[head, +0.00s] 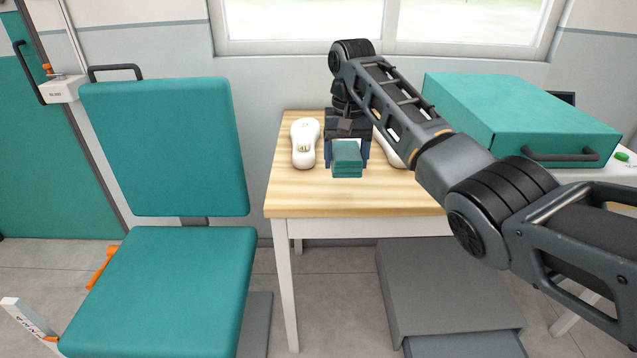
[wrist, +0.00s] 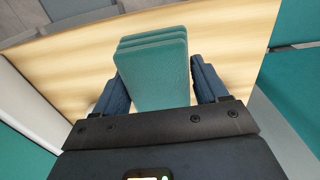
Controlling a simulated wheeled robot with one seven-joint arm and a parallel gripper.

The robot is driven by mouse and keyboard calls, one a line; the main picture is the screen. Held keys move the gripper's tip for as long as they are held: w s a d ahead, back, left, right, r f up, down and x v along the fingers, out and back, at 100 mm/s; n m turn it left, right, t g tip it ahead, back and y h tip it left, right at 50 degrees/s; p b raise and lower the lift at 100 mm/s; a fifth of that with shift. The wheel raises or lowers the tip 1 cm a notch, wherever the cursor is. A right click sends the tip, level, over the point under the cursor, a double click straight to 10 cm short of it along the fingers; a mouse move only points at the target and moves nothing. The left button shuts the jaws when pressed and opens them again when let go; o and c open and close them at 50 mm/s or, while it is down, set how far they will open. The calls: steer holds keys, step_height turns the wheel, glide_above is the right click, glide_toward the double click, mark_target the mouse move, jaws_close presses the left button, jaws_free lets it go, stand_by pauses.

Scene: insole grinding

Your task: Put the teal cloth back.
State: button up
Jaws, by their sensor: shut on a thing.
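The teal cloth (head: 347,158) is a small folded stack of layers, seen over the wooden table top, between two white insoles. It also shows large in the wrist view (wrist: 155,70), between the two dark blue fingers. My gripper (head: 347,150) is shut on the cloth, with a finger on each side of it. The gripper points down at the table, and I cannot tell whether the cloth touches the wood. The far part of the cloth is hidden by the gripper body in the head view.
The table (head: 330,198) has a clear front strip. A white insole (head: 304,143) lies left of the gripper; another (head: 391,150) is partly hidden by my arm. A large teal case (head: 520,115) stands at the right. A teal chair (head: 165,150) stands left, and a grey step (head: 435,290) below.

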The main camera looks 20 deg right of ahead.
glide_above(319, 193)
step_height(319, 193, down, 4)
steer(key=shift+d+r+b, duration=0.15)
steer(key=shift+r+b, duration=0.1)
steer(key=shift+b, duration=0.05)
steer(key=shift+f, duration=2)
steer(key=shift+f, duration=0.15)
steer(key=o, duration=1.4)
step_height(319, 193, up, 12)
steer(key=shift+s+r, duration=0.1)
steer(key=shift+r, duration=0.1)
